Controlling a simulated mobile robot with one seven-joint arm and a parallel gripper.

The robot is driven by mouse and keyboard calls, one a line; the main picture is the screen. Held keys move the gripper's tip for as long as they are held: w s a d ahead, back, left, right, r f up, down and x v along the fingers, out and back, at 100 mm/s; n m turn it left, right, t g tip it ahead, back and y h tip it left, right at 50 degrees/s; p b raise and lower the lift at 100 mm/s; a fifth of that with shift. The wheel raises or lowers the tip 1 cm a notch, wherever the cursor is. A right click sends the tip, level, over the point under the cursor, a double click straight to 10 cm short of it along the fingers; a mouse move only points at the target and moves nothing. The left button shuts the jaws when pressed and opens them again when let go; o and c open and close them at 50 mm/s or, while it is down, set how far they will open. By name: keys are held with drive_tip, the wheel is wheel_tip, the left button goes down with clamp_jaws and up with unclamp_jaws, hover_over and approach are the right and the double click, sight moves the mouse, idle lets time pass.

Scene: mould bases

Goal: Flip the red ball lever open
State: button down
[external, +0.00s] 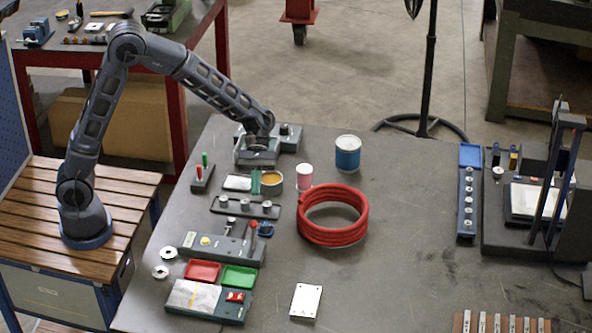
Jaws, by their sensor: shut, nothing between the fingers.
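My dark arm (205,75) reaches from its base on the left over the far left corner of the table. My gripper (255,151) is at the grey block fixture there; its fingers are small and partly hidden, and it holds nothing. A lever with a red ball top (254,224) stands upright on a grey box (212,247) at the table's left side, well in front of my gripper and apart from it. The box also bears a yellow button (205,241).
A red coiled hose (332,232), a blue can (347,155), a pink-white can (304,177) and an open tin (272,182) stand mid-table. Red (202,271) and green (239,277) trays lie in front of the lever box. The table's centre right is clear.

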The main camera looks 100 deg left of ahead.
drive_tip(key=shift+w+d+f, duration=0.25)
drive_tip(key=shift+d+f, duration=0.15)
drive_tip(key=shift+d, duration=1.05)
drive_tip(key=shift+w+d+f, duration=0.3)
drive_tip(key=shift+d+f, duration=0.1)
drive_tip(key=shift+d, duration=1)
drive_tip(key=shift+w+d+f, duration=0.25)
drive_tip(key=shift+d+f, duration=0.15)
drive_tip(key=shift+d, duration=1.05)
drive_tip(key=shift+d+r, duration=0.1)
wheel_tip(320, 180, up, 3)
drive_tip(key=y, duration=0.6)
hover_over(253, 230)
drive_tip(key=shift+s+d+f, duration=0.1)
drive_tip(key=shift+s+d, duration=0.1)
drive_tip(key=shift+d, duration=0.6)
drive_tip(key=shift+s+d+f, duration=0.1)
drive_tip(key=shift+s+d, duration=0.1)
drive_tip(key=shift+d, duration=0.6)
